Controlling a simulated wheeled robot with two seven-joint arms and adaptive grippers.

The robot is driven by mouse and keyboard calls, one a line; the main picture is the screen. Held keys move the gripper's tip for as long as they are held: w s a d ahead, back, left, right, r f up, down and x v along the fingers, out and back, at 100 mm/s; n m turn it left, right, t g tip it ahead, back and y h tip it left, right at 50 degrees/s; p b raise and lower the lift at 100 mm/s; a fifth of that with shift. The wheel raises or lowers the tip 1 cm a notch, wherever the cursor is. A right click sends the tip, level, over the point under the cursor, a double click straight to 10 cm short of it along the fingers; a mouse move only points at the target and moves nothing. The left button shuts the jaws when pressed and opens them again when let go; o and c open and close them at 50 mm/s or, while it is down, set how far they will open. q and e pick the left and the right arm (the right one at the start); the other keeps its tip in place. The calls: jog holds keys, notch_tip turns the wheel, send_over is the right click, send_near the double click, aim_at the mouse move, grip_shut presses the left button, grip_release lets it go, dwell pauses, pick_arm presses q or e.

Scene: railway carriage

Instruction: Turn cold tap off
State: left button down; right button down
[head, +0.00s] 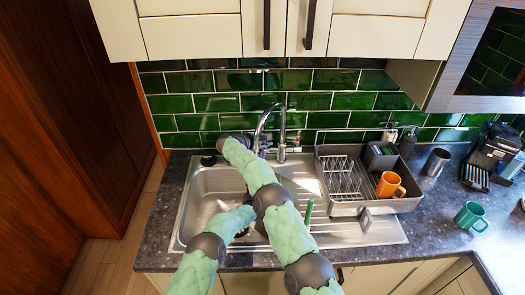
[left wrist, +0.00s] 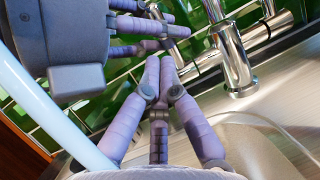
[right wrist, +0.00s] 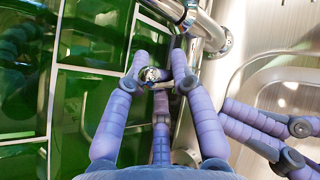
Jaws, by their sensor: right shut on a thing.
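The chrome mixer tap (head: 262,122) stands behind the sink, with a handle on each side of its body. It also shows in the left wrist view (left wrist: 235,60) and the right wrist view (right wrist: 215,30). My right gripper (right wrist: 160,65) is shut around the left-hand tap handle (right wrist: 150,74); its fingers hide most of it. In the left wrist view the right gripper's fingers reach in from the upper left beside the tap. My left gripper (left wrist: 160,66) hangs over the sink in front of the tap, fingertips together with nothing seen between them.
The steel sink (head: 192,200) lies below my arms. A dish rack (head: 345,208) with an orange mug (head: 390,185) stands right of the tap. A green mug (head: 471,216) stands on the dark worktop. Green tiles (head: 220,103) are close behind the tap; cupboards hang above.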

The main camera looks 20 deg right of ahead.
aim_at(262, 150)
pick_arm(q)
jog(key=shift+x, duration=1.85)
pick_arm(e)
jog(key=shift+s+f, duration=0.1)
jog(key=shift+f, duration=0.2)
pick_arm(q)
jog(key=shift+r, duration=0.1)
